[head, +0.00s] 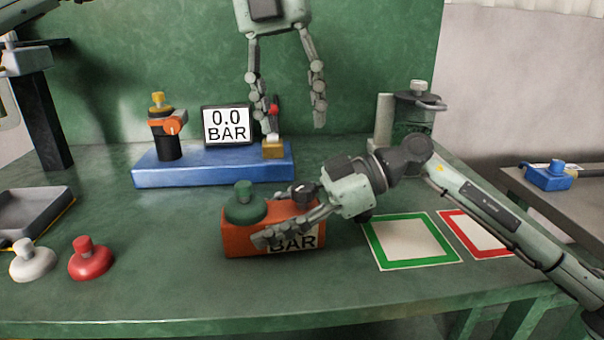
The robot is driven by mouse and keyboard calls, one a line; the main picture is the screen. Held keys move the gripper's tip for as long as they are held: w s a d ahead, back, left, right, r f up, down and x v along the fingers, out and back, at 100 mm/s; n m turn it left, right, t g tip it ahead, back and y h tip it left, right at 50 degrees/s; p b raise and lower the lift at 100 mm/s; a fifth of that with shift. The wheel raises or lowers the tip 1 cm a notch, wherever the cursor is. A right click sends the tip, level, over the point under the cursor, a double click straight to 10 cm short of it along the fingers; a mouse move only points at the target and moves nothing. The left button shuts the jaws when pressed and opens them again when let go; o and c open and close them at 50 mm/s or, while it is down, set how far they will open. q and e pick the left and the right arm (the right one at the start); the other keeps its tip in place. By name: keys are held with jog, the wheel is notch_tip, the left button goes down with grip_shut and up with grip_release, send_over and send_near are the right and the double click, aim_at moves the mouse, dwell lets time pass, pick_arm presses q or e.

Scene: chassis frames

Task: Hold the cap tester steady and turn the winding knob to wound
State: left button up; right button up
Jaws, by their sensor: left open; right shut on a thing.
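The orange cap tester (236,240) sits on the green bench in the middle front. A green mushroom-shaped cap (244,203) stands on its top left, and a small dark knob (304,191) is on its top right. Its front display is partly hidden by a finger; "BAR" shows. My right gripper (283,215) reaches in from the right and is shut on the cap tester, fingers along its front and top. My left gripper (295,124) hangs open and empty, pointing down, behind and above the cap tester, over the right end of the blue base.
The blue base (200,175) carries a black post with orange lever (172,124), a 0.0 BAR display (227,126) and a red-tipped part (273,109). White (32,260) and red (90,259) caps stand front left; green-framed (412,262) and red-framed (462,225) pads lie right.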

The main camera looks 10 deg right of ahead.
aim_at(303, 186)
pick_arm(q)
jog(key=f+m, duration=0.3)
jog(key=m, duration=0.1)
jog(key=s+d+f+m+t+y, duration=0.1)
jog(key=f+m, duration=0.2)
jog(key=m, duration=0.2)
jog(key=f+m, duration=0.3)
jog(key=m, duration=0.2)
jog(key=shift+s+d+f+t+y, duration=0.25)
jog(key=shift+f+t+y, duration=0.05)
jog(key=shift+t, duration=0.1)
grip_shut()
